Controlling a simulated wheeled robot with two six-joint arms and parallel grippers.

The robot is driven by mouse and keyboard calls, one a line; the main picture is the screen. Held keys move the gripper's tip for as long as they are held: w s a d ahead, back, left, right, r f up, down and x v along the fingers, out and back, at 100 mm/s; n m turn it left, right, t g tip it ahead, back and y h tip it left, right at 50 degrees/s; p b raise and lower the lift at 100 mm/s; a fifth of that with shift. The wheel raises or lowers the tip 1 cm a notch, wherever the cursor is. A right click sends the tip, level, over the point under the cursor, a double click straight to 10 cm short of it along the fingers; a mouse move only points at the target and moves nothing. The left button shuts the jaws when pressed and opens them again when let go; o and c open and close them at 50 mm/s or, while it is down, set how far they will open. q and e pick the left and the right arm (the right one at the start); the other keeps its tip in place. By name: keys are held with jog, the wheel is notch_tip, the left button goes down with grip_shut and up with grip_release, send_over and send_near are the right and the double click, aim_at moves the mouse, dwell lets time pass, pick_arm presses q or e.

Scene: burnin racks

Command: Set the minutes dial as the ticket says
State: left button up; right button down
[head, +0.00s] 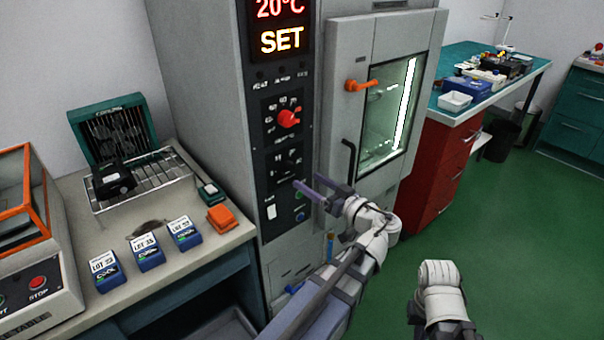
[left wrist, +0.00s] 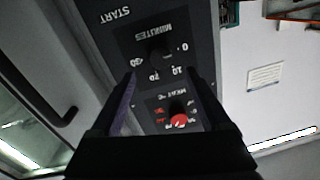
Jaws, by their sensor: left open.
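The minutes dial (left wrist: 160,50) is a black knob on a dark panel in the left wrist view, with white numbers around it, upside down there. In the head view it is small on the lower black panel (head: 270,172) of the tall grey cabinet, below the red knob (head: 288,118). The red knob also shows in the left wrist view (left wrist: 180,120). My left gripper (head: 311,188) is open and empty in front of the panel; its fingers (left wrist: 165,85) point at the minutes dial, apart from it. I see no readable ticket.
The cabinet's glass door (head: 388,110) has an orange handle and a black handle. The display (head: 281,24) reads 20°C and SET. Left is a bench (head: 190,265) with a wire rack (head: 150,182), blue lot boxes (head: 147,251) and an orange block (head: 221,217). A red drawer unit (head: 445,165) stands right.

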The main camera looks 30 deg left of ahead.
aim_at(291, 170)
pick_arm(q)
jog(key=x, duration=0.6)
jog(key=shift+w+a, duration=0.1)
jog(key=shift+a, duration=0.2)
grip_shut()
dwell(0.4)
